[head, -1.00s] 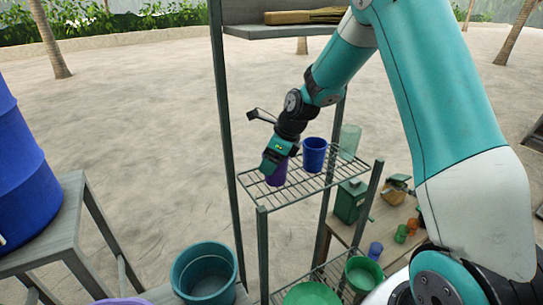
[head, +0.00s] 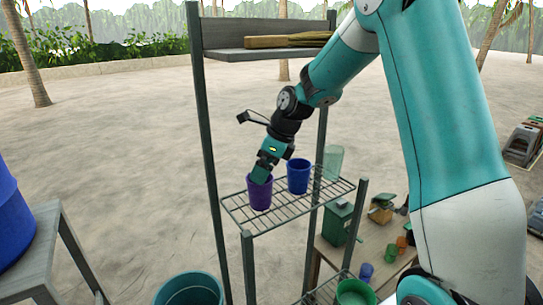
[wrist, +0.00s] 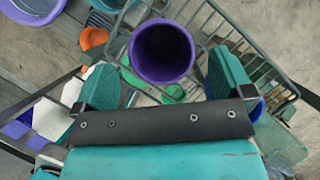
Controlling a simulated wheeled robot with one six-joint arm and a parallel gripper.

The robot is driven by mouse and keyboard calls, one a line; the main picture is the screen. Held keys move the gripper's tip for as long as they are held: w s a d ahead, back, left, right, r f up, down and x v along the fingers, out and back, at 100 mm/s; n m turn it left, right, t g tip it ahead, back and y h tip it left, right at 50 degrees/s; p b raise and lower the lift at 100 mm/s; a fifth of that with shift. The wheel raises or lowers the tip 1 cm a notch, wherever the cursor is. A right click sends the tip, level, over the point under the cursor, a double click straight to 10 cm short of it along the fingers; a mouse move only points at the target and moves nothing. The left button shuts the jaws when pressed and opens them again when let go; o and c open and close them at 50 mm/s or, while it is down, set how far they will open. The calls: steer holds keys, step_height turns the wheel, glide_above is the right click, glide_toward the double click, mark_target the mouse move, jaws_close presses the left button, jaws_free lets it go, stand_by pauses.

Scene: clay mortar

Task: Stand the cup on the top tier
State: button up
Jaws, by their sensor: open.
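A purple cup (head: 259,196) stands upright on the wire tier (head: 288,211) of the rack, at its left end. My gripper (head: 261,175) is open just above the cup's rim, with a finger overlapping the rim in the head view. In the wrist view the cup (wrist: 163,72) shows its open mouth, ahead of and between the two spread fingers (wrist: 165,80). Neither finger is seen gripping it.
A blue cup (head: 298,177) and a translucent green cup (head: 333,162) stand to the right on the same tier. Rack posts flank the tier. A teal bucket (head: 190,290) is below.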

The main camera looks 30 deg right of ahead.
steer(key=v, duration=0.6)
steer(key=s+a+r+n+g, duration=0.1)
steer(key=s+a+r+n, duration=0.1)
steer(key=s+a+n, duration=1)
steer(key=s+a+f+n+g, duration=0.1)
steer(key=s+a+n, duration=0.3)
steer(key=s+n, duration=0.4)
steer(key=s+a+n+g, duration=0.1)
steer(key=s+a+n, duration=0.3)
steer(key=n, duration=1)
steer(key=s+b, duration=0.1)
steer(key=s, duration=0.2)
steer(key=shift+s+a+f+y, duration=0.35)
steer(key=shift+s+f+y, duration=0.05)
steer(key=shift+f, duration=0.1)
step_height(320, 180, down, 12)
steer(key=b, duration=1.2)
steer(key=shift+f, duration=0.2)
